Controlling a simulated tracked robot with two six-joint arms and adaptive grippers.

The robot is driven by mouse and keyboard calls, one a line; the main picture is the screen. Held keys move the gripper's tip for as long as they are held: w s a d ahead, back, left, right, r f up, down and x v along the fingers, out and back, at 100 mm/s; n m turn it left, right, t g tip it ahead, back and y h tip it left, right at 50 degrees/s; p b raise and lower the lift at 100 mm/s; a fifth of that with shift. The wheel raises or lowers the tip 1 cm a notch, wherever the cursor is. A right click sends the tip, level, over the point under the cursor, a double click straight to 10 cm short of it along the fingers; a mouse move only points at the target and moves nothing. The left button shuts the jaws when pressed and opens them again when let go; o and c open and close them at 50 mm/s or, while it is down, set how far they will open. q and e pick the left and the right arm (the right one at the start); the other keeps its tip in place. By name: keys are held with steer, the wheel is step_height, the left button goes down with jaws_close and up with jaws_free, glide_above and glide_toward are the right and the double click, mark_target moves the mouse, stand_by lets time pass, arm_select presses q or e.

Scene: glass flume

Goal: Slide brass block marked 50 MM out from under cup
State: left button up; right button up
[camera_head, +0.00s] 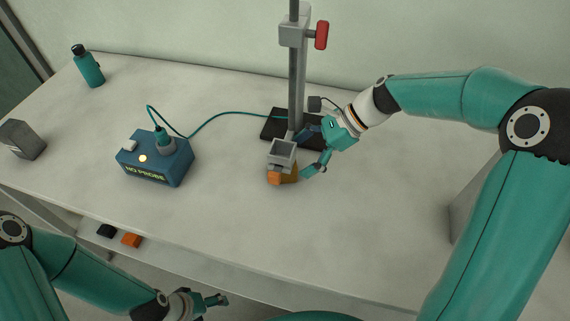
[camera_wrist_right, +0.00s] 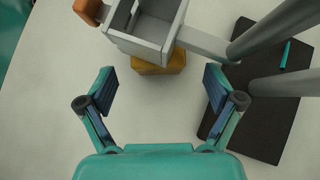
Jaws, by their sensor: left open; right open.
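The grey square open-topped cup (camera_head: 282,149) sits near the stand's base, and it also shows at the top of the right wrist view (camera_wrist_right: 146,28). The brass block (camera_head: 291,173) is under the cup, mostly covered by it; its front part shows in the right wrist view (camera_wrist_right: 160,65). I cannot read any marking on it. My right gripper (camera_head: 309,157) is open beside the block and cup; in its wrist view the fingers (camera_wrist_right: 160,80) stand apart with the block's edge just beyond them. My left gripper (camera_head: 215,299) is open and empty, low at the front, away from the block.
An orange piece (camera_head: 274,178) is at the cup's near side. The stand's post (camera_head: 297,85) rises from a black base (camera_head: 270,128). A blue box reading NO PROBE (camera_head: 150,168), a teal bottle (camera_head: 90,70) and a grey block (camera_head: 22,140) stand left. The table's front right is clear.

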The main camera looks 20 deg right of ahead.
mark_target(286, 178)
steer(key=x, duration=0.5)
steer(key=shift+d+r, duration=0.1)
jaws_close()
stand_by(0.4)
steer(key=shift+d, duration=0.15)
